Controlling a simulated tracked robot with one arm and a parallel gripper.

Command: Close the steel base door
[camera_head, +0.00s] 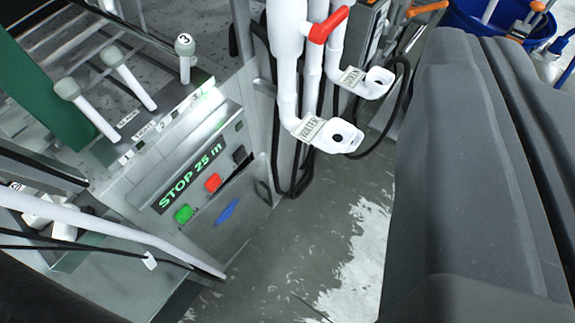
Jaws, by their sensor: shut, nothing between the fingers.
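The steel base (240,222) of the machine stands at left centre in the head view, below a control panel with a lit green "STOP 25 m" display (190,176). A blue elongated part (228,211) sits on its lower steel face, and a dark oval shape (263,192) is near its right edge. I cannot tell for certain which panel is the door, or whether it stands open. My gripper's fingers do not show in this view. A large dark grey body fills the right side and hides what is behind it.
White pipes with a red-handled valve (328,25) and labelled white outlets (328,134) hang at upper centre. Black hoses loop beside them. White levers (88,108) stand at upper left. A blue tub (477,22) is at top right. Wet floor (335,235) lies open at lower centre.

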